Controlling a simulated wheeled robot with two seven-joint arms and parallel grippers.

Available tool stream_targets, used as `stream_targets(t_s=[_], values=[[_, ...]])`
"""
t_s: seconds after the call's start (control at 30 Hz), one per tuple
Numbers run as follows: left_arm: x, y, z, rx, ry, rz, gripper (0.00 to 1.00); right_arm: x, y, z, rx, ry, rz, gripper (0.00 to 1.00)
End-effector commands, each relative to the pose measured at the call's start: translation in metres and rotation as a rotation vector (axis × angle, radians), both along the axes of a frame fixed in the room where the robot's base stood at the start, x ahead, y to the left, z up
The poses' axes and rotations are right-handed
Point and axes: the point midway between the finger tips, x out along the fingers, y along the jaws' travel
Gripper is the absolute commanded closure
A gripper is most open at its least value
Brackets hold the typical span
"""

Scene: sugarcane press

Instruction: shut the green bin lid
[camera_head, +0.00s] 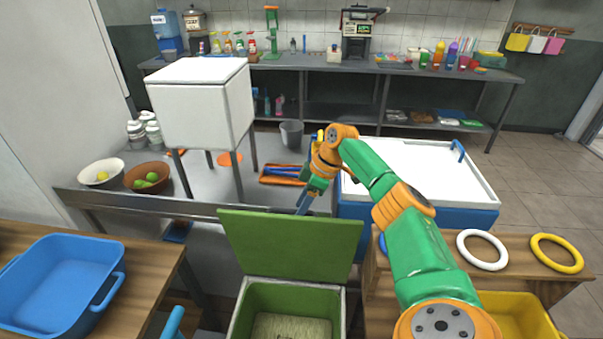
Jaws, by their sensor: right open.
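The green bin (289,294) stands at the bottom centre with its mouth open, and its inside shows a pale floor. Its green lid (290,247) stands raised at the back of the bin. My right arm reaches in from the lower right. My right gripper (302,203) is open, just behind the lid's upper edge and pointing down. I cannot tell whether it touches the lid. My left gripper is not in view.
A blue tub (62,283) sits on the wooden counter at left. A white and blue chest (428,170) stands behind my right arm. White (482,250) and yellow (556,253) rings lie at right, above a yellow bin (518,314). A white box on legs (203,104) stands at back left.

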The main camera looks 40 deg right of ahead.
Motion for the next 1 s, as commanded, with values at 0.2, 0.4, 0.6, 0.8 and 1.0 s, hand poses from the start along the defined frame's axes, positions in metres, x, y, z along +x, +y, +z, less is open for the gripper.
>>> stream_targets(t_s=[0.2,0.4,0.6,0.8,1.0], values=[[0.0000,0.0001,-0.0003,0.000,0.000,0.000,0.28,-0.0001,-0.0001,-0.0002,0.000,0.000,0.000,0.64],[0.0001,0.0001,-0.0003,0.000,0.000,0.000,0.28,-0.0001,-0.0001,0.0001,0.000,0.000,0.000,1.00],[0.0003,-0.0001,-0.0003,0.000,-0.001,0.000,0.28,0.0000,-0.0002,0.0004,0.000,0.000,0.000,1.00],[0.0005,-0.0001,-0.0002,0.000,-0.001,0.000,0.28,0.0001,-0.0002,0.0005,0.000,-0.001,0.000,1.00],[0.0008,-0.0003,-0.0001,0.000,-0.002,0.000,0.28,0.0002,-0.0003,0.0006,0.000,-0.002,0.000,1.00]])
